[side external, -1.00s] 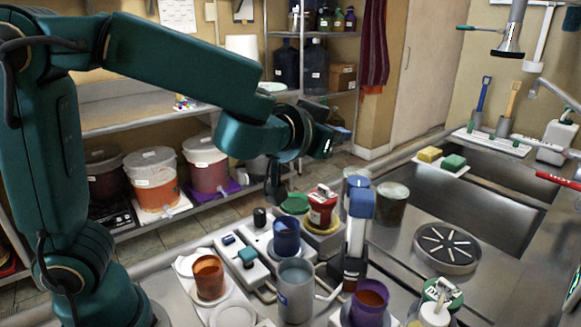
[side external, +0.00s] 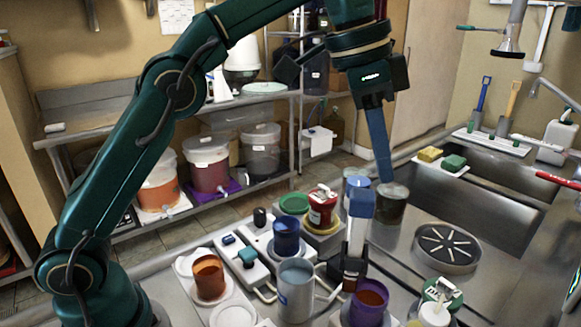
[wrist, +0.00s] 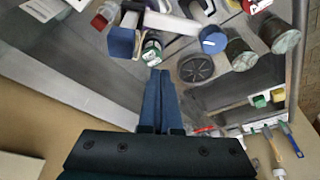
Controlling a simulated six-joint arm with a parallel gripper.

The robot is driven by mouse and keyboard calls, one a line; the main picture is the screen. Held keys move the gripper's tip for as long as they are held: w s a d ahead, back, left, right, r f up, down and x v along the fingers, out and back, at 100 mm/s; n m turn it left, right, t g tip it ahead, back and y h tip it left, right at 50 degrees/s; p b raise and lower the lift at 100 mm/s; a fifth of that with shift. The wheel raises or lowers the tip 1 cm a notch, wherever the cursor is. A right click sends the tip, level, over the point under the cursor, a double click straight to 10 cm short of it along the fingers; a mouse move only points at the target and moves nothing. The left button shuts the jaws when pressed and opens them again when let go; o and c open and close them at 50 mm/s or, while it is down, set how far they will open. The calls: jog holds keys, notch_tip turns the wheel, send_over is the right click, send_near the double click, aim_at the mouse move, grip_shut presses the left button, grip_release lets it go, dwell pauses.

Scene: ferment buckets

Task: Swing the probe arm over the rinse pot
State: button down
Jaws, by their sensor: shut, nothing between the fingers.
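A post with a blue block on top (side external: 361,203), a pale shaft and a black foot stands mid-counter and looks like the probe arm. Its blue block also seems to show in the wrist view (wrist: 122,42). Which way any arm points is unclear. A grey pot (side external: 295,292) stands to its front left, probably the rinse pot. My gripper (side external: 386,180) points down with its long blue fingers together and empty. It is right of the blue block; the tips overlap a dark jar (side external: 393,210) in the picture, contact unclear. The closed fingers show in the wrist view (wrist: 160,76).
Around the post stand a blue cup (side external: 287,238), an orange-brown cup (side external: 208,277), a purple cup (side external: 370,300) and a red container (side external: 322,207). A green-labelled bottle (side external: 440,292) and a round drain (side external: 447,246) lie to the right. The sink (side external: 480,205) is behind.

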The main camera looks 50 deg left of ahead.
notch_tip(320, 180, down, 9)
jog(key=s+m, duration=0.1)
jog(key=shift+d+h, duration=0.2)
jog(key=shift+h, duration=0.1)
dwell(0.9)
jog(key=shift+s+a+r, duration=0.1)
jog(key=shift+s+a, duration=0.25)
jog(key=shift+s, duration=0.05)
dwell(0.6)
jog(key=shift+s+a, duration=0.5)
jog(key=shift+a, duration=0.15)
jog(key=shift+s+a+m+g, duration=0.15)
jog(key=shift+s+a+m, duration=0.15)
jog(key=shift+a, duration=0.25)
jog(key=shift+s+a+m+g, duration=0.1)
jog(key=shift+s+a+m, duration=0.15)
jog(key=shift+a, duration=0.35)
jog(key=shift+s+a+m+g, duration=0.2)
jog(key=shift+a+m, duration=0.15)
jog(key=shift+a, duration=0.2)
